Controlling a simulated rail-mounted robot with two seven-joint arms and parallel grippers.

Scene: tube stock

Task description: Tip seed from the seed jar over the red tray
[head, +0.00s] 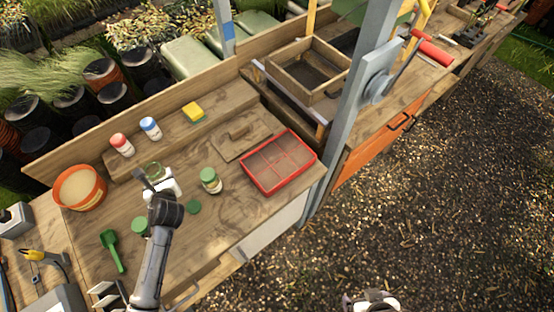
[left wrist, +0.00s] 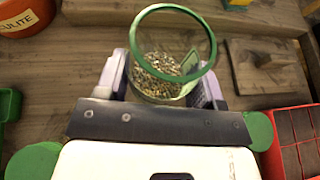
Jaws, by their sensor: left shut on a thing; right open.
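The seed jar (left wrist: 172,62) is clear glass with a green rim, open at the top, with speckled seed inside. My left gripper (left wrist: 170,88) is shut around its sides. In the head view the jar (head: 154,170) shows just beyond my left gripper (head: 160,184), partly hidden by it. I cannot tell whether its base touches the bench. The red tray (head: 300,178), split into soil-filled compartments, lies at the bench's right end, well right of the jar; its edge shows in the left wrist view (left wrist: 268,160). My right gripper (head: 371,301) is open and empty at the bottom edge, away from the bench.
A green-lidded jar (head: 211,181) stands between the held jar and the tray. Loose green lids (head: 193,207) (head: 139,226) lie nearby.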

